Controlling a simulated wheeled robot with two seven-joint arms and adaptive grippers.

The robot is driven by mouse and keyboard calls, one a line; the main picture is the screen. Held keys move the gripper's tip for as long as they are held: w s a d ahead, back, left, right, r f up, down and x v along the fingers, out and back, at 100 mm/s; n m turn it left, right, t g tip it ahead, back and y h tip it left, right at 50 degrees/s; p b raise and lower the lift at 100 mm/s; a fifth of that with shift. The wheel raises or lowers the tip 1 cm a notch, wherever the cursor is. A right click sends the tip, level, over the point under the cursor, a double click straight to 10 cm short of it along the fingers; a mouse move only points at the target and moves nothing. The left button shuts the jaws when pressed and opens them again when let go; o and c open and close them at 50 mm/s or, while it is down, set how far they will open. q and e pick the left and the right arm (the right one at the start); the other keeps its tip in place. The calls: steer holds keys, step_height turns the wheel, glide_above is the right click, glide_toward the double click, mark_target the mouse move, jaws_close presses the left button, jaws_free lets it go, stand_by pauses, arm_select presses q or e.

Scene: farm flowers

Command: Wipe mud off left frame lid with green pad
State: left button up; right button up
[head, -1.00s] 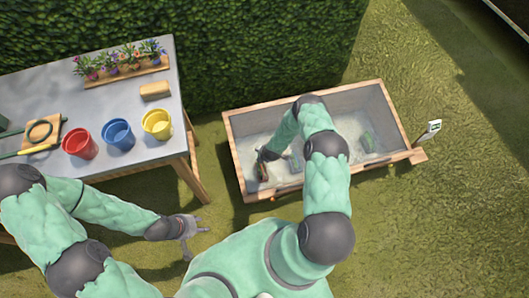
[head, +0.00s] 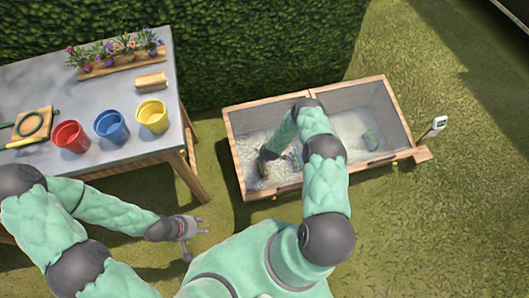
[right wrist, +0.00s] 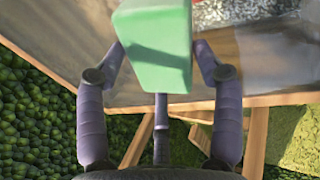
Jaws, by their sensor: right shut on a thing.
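The wooden cold frame has a left lid (head: 240,132) and a right lid (head: 365,98), both pale and glassy. My right arm reaches over the frame, with the right gripper (head: 265,160) low over the left lid. In the right wrist view, this gripper (right wrist: 155,70) is shut on the green pad (right wrist: 158,45), which is close to the lid's glass (right wrist: 265,60); contact cannot be told. Smears show on the glass, but mud is hard to tell apart at this size. My left gripper (head: 185,236) is open and empty, above the grass beside the table.
A grey table (head: 105,92) at the left holds red (head: 70,137), blue (head: 111,126) and yellow (head: 152,116) pots, a tan block (head: 151,81) and a flower planter (head: 120,60). A white tag (head: 439,122) stands by the frame's right corner. A hedge runs behind.

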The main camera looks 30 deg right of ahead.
steer(key=shift+w+f, duration=0.15)
steer(key=shift+f, duration=0.65)
stand_by(0.7)
steer(key=shift+d, duration=0.15)
